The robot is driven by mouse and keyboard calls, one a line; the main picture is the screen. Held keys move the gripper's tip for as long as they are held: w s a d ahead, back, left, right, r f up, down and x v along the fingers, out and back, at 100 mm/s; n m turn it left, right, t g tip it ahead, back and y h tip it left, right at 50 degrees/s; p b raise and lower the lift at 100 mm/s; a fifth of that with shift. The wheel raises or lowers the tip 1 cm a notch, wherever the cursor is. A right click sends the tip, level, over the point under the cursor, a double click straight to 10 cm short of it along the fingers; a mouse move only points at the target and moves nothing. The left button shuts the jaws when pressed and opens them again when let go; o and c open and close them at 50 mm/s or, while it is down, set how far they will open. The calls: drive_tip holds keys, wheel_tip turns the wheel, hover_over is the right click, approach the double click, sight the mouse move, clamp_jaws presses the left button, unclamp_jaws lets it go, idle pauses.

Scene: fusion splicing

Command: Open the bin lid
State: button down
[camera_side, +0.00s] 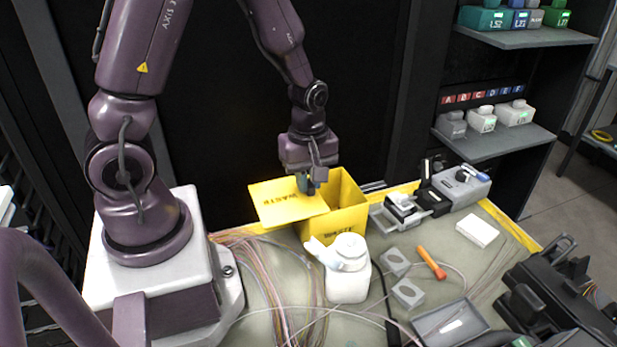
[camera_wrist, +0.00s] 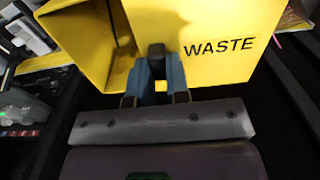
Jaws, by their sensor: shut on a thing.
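The yellow waste bin (camera_side: 348,218) stands at the back of the bench. Its yellow lid (camera_side: 285,203) is off to the left of the opening, roughly flat, with part of the opening exposed. My gripper (camera_side: 308,186) is at the lid's right edge, above the bin. In the wrist view my gripper (camera_wrist: 157,62) has its blue fingers closed around a small dark piece at the edge of the lid (camera_wrist: 225,40), which reads WASTE. The open bin interior (camera_wrist: 122,40) shows to the left of the fingers. The fingertips are partly hidden in the side view.
A white bottle (camera_side: 347,280) stands in front of the bin. Fibre cables (camera_side: 268,275) lie across the bench to the left. Grey devices (camera_side: 460,186), an orange tool (camera_side: 431,262) and a white box (camera_side: 477,231) lie to the right. Shelves (camera_side: 495,141) stand at the back right.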

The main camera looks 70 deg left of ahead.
drive_tip(key=shift+s, duration=0.65)
drive_tip(key=c, duration=1.1)
unclamp_jaws()
wheel_tip(320, 180, up, 13)
drive_tip(key=shift+r, duration=0.1)
wheel_tip(320, 180, up, 4)
drive_tip(key=m+t, duration=0.2)
drive_tip(key=m, duration=1.1)
hover_over(292, 211)
drive_tip(key=s+d+r+m+t, duration=0.2)
drive_tip(key=r+m, duration=0.1)
drive_tip(key=s+d+r+m+t, duration=0.1)
drive_tip(key=r+m, duration=0.1)
drive_tip(key=shift+s+d+r+t, duration=0.1)
drive_tip(key=shift+s+r+t, duration=0.1)
drive_tip(key=shift+s+t, duration=0.1)
